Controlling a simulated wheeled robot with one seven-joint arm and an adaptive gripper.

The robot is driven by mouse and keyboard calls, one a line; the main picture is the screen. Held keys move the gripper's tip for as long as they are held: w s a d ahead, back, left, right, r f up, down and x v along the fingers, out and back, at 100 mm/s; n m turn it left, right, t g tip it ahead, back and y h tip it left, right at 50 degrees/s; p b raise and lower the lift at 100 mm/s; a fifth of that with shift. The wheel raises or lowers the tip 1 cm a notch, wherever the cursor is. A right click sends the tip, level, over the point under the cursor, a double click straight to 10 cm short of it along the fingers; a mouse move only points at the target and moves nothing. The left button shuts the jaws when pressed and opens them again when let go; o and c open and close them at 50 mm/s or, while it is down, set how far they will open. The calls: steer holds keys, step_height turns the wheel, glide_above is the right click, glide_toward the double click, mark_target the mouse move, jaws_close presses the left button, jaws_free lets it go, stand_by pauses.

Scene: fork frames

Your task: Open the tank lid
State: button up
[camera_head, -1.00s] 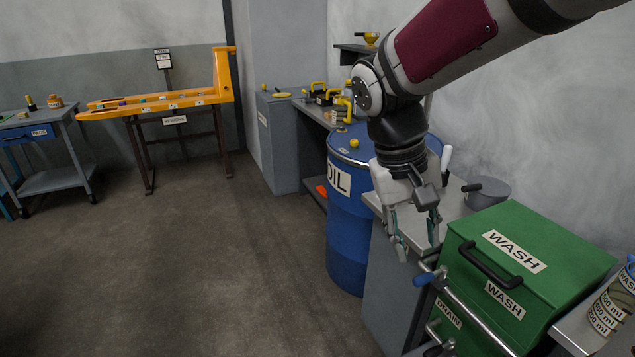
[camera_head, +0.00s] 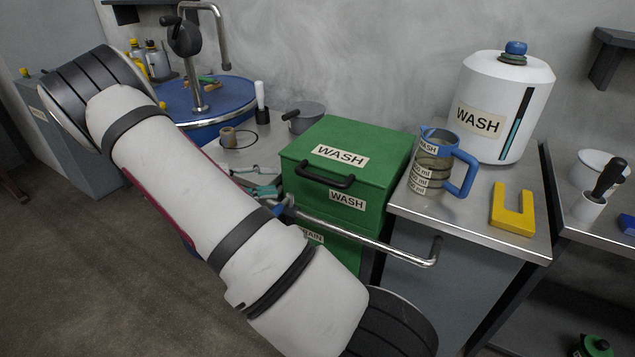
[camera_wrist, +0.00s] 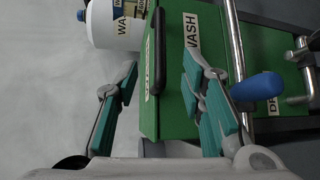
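The green tank (camera_head: 390,150) marked WASH stands on the right of my gripper in the head view. Its lid is closed flat on top, with a black bar handle (camera_head: 325,178) along the front edge. In the wrist view, the handle (camera_wrist: 157,50) shows between my two teal fingers, with the green lid (camera_wrist: 180,85) behind. My gripper (camera_head: 268,180) is open and empty. In the head view its fingertips are just left of the tank, apart from the handle, and my arm hides much of the gripper.
A metal rail (camera_head: 370,243) with a blue-ended lever crosses the tank's front. A jug (camera_head: 430,165), a white WASH container (camera_head: 500,105) and a yellow U-shaped block (camera_head: 513,208) stand right. A blue drum (camera_head: 215,95) and a grey pan (camera_head: 304,117) are behind. Free floor lies left.

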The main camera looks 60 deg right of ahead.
mark_target(315, 180)
steer(key=shift+s+d+f, duration=0.15)
steer(key=shift+d+f, duration=0.1)
steer(key=shift+d, duration=0.15)
steer(key=p+x, duration=0.1)
steer(key=x, duration=1.2)
steer(key=shift+r+p, duration=0.15)
steer(key=shift+p, duration=0.15)
jaws_close()
